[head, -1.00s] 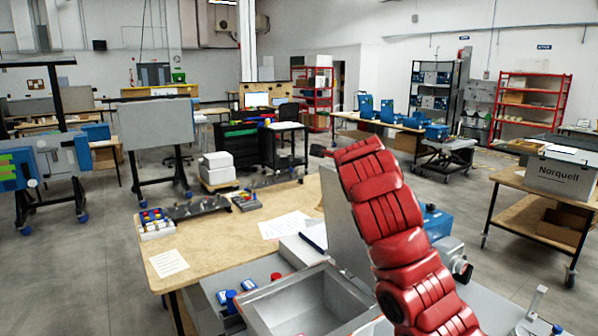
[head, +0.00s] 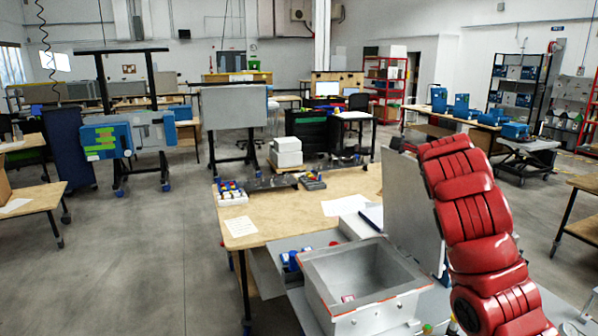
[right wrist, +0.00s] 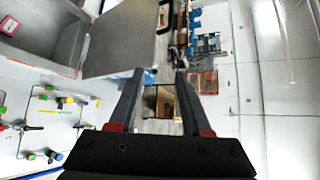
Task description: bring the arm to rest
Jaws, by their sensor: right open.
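My right arm (head: 480,220), with red ribbed covers, rises at the right of the head view and leans to the left at its top. Its gripper is hidden in the head view. In the right wrist view my right gripper (right wrist: 158,105) has its two dark fingers apart with nothing between them. The upright grey panel (right wrist: 120,40) of the bench is close by, left of the fingers in that view. My left gripper is not in view.
A grey open-topped metal box (head: 318,270) stands at the front, with a small red item inside. A wooden table (head: 280,210) behind it holds papers and a tray of coloured parts (head: 230,193). The floor (head: 130,260) at left is clear.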

